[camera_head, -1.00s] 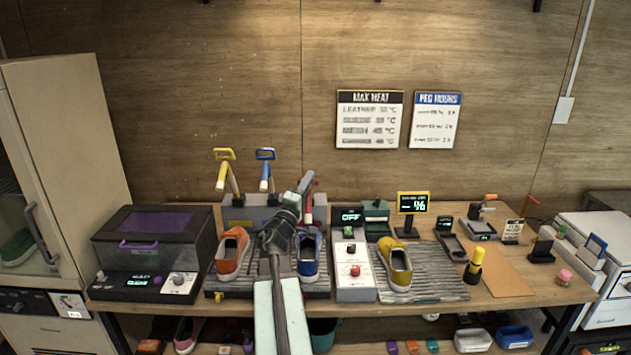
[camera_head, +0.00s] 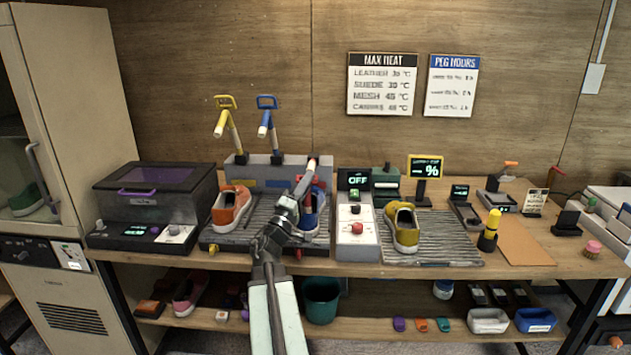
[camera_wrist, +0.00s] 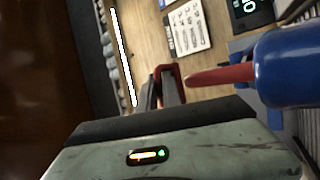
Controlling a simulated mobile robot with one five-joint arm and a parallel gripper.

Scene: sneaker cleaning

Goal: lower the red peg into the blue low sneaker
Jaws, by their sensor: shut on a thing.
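The blue low sneaker (camera_head: 309,222) stands on the left ribbed mat, partly hidden by my arm. My gripper (camera_head: 290,205) is just left of and over its opening. In the wrist view, my gripper (camera_wrist: 163,92) is shut on the red loop handle of the red peg (camera_wrist: 170,71). Red parts of the peg (camera_head: 319,183) show behind my gripper above the sneaker; its lower end is hidden, and I cannot tell whether it is inside. A large blue rounded body (camera_wrist: 290,68) with a reddish rod is close beside the fingers; I cannot tell what it is.
An orange sneaker (camera_head: 231,209) stands left of the blue one. A grey rack (camera_head: 255,168) behind holds a yellow peg (camera_head: 228,122) and a blue peg (camera_head: 266,122). A white control box (camera_head: 357,238) is close on the right, with a yellow sneaker (camera_head: 404,229) beyond.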

